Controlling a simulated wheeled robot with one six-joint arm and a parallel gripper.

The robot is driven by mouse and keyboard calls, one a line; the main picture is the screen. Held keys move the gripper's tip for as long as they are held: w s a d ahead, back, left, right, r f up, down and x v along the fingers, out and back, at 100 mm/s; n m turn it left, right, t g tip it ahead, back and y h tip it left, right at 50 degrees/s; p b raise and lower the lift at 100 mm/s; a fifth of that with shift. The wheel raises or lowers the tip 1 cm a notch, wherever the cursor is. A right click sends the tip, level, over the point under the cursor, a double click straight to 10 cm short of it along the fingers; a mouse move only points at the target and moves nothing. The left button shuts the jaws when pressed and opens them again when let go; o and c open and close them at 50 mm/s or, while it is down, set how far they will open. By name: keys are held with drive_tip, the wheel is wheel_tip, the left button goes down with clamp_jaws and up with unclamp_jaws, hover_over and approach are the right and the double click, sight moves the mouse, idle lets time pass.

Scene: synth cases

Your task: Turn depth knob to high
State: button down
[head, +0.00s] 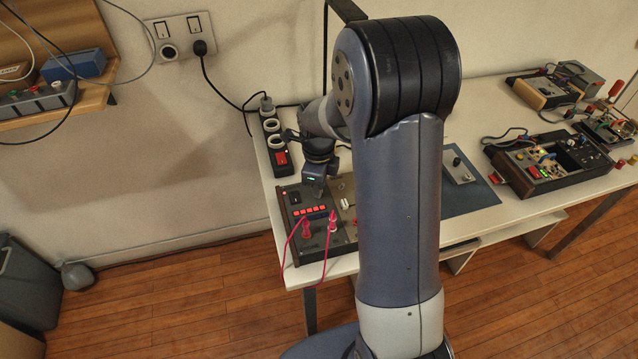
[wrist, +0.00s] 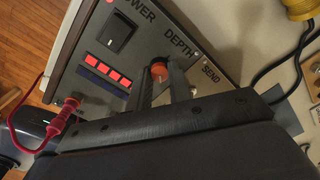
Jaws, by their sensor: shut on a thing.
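The grey device panel (head: 341,236) sits at the left end of the white table. In the wrist view, its face (wrist: 190,18) carries POWER, DEPTH and SEND lettering. The orange-red depth knob (wrist: 159,69) shows below the word DEPTH. My gripper (wrist: 161,80) is shut on this knob, with a dark finger on each side. Only the knob's top shows between the fingers; its pointer and setting are hidden. In the head view my gripper (head: 317,189) is over the panel's back part, and the knob cannot be made out there.
A black power switch (wrist: 122,32) and a row of lit red segments (wrist: 107,72) are close by. A red plug (wrist: 69,106) with a red cable stands at the panel's left. A power strip (head: 272,135) lies behind the device. Other instruments (head: 545,160) stand far right.

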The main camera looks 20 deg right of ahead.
idle(0.5)
drive_tip(key=c, duration=1.3)
unclamp_jaws()
wheel_tip(320, 180, up, 11)
drive_tip(key=shift+p, duration=0.3)
drive_tip(key=shift+s+a+f, duration=0.1)
drive_tip(key=shift+f, duration=0.05)
wheel_tip(320, 180, down, 11)
drive_tip(key=shift+r+b, duration=0.2)
drive_tip(key=shift+b, duration=0.1)
